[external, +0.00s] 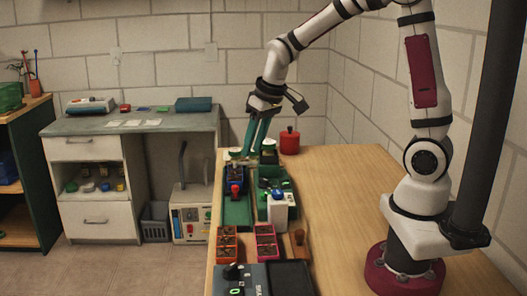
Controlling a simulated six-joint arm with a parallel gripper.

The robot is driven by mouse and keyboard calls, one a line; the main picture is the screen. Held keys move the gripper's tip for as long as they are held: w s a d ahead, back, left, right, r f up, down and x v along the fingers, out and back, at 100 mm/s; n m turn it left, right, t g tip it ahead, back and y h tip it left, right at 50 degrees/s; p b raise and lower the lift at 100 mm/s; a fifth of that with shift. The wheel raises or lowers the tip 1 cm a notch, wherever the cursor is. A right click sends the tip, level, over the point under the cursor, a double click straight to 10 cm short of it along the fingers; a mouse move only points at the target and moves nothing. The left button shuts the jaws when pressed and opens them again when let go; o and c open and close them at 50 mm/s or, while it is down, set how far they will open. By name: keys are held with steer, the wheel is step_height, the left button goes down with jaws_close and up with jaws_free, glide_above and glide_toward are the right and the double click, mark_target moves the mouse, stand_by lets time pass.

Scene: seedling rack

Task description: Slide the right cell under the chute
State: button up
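My gripper (252,153) points down with two green fingers at the far end of the green rails on the wooden table. Its fingertips are small here, and I cannot tell what, if anything, lies between them. A left green rail (238,213) carries a blue block (235,174) with a red knob. A right green rail (263,207) carries dark and green parts and a white block (278,209). Round white-and-green tops (234,152) and (268,145) stand beside the fingers. I cannot tell which part is the right cell or the chute.
An orange tray (227,243) and a pink tray (266,243) with dark pockets sit nearer the camera. A dark control box (239,277) is at the near edge. A red canister (289,142) stands at the back. The table's right middle is clear.

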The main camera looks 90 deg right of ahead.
steer(key=h, duration=0.1)
glide_toward(236, 186)
steer(key=shift+m, duration=0.3)
steer(key=x, duration=0.8)
steer(key=shift+a+f, duration=0.1)
steer(key=shift+f, duration=0.05)
jaws_close()
stand_by(0.6)
